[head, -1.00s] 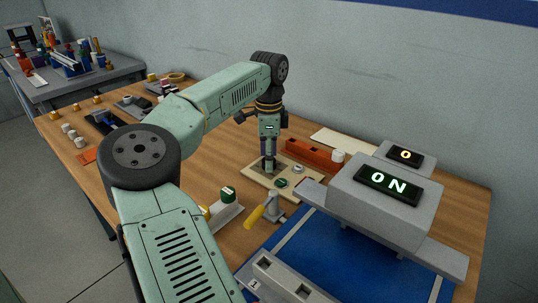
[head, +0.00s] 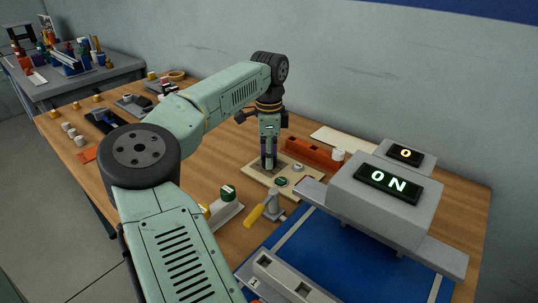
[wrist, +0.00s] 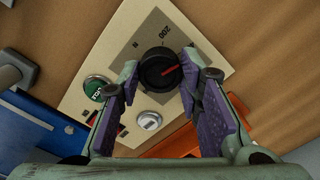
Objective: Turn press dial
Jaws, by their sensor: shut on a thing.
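The press dial (wrist: 160,69) is a round black knob with a red pointer line, on a cream panel (wrist: 88,65) with a grey scale plate marked "200". In the wrist view the red line points right and slightly up. My gripper (wrist: 160,68) is shut on the dial, with one purple-padded finger on each side. In the head view my gripper (head: 269,166) points straight down at the panel and hides the dial. A green button (head: 281,181) and a round silver counter-like knob (head: 298,168) sit beside it. The press (head: 385,205) shows a lit "ON".
A smaller grey box (head: 405,155) shows a lit "0". A yellow-handled lever (head: 256,213) and a green-topped post (head: 229,194) stand in front of the panel. An orange-red block (head: 312,152) lies behind it. A blue mat (head: 330,252) spreads under the press.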

